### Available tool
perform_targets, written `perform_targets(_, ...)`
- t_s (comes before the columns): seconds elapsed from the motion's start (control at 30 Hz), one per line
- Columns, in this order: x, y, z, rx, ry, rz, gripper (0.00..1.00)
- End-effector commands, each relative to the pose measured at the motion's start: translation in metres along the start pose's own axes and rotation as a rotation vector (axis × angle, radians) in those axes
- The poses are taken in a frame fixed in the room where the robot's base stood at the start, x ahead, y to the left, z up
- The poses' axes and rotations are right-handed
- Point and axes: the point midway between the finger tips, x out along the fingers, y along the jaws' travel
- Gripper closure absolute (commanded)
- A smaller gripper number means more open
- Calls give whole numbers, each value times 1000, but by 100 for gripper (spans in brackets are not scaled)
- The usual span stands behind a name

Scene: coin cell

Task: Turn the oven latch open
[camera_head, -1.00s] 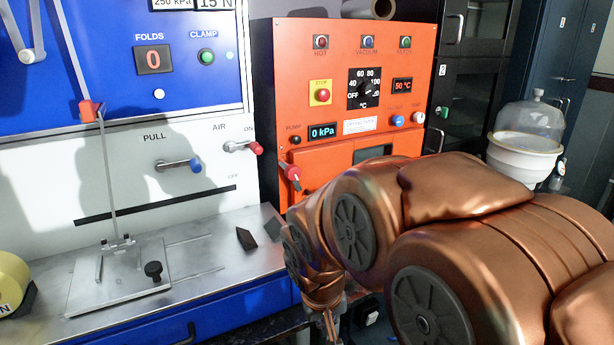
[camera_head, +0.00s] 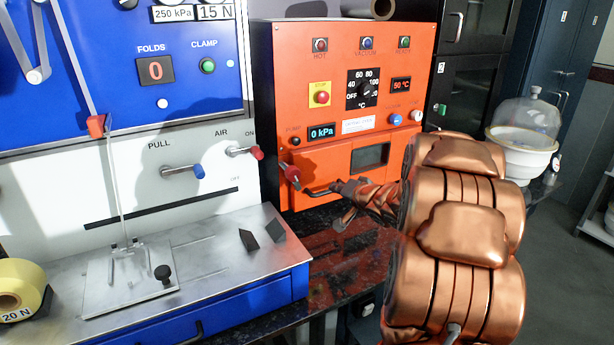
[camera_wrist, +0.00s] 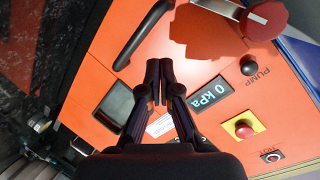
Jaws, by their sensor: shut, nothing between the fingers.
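The orange oven (camera_head: 340,120) stands in the middle of the head view. A red-ended lever, which looks like the latch (camera_head: 291,172), sits at the left edge of its door; in the wrist view the red latch (camera_wrist: 264,20) is large at the top right, with a pale bar beside it. My gripper (camera_wrist: 159,66) is in the wrist view's middle, fingers together and empty, over the oven front between the door window and the 0 kPa display. It is apart from the latch. In the head view my arm hides part of the oven's lower right.
The dark door handle (camera_head: 318,191) is just right of the latch; it also shows in the wrist view (camera_wrist: 143,35). A blue and white pull-test machine (camera_head: 120,180) stands close on the left. A glass-domed vessel (camera_head: 525,125) stands at the right.

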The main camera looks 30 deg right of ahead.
Motion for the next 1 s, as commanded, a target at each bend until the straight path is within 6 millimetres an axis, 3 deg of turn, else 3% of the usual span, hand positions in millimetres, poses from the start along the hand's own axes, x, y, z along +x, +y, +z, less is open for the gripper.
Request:
perform_targets(0.23, -15, -4, -14, 210, -43, -231, 100)
perform_targets(0.5, -22, -10, -14, 288, -75, -319, 100)
perform_targets(0.67, -8, -16, -14, 286, -76, -321, 100)
perform_targets(1.0, 39, -30, -12, 286, -77, -318, 100)
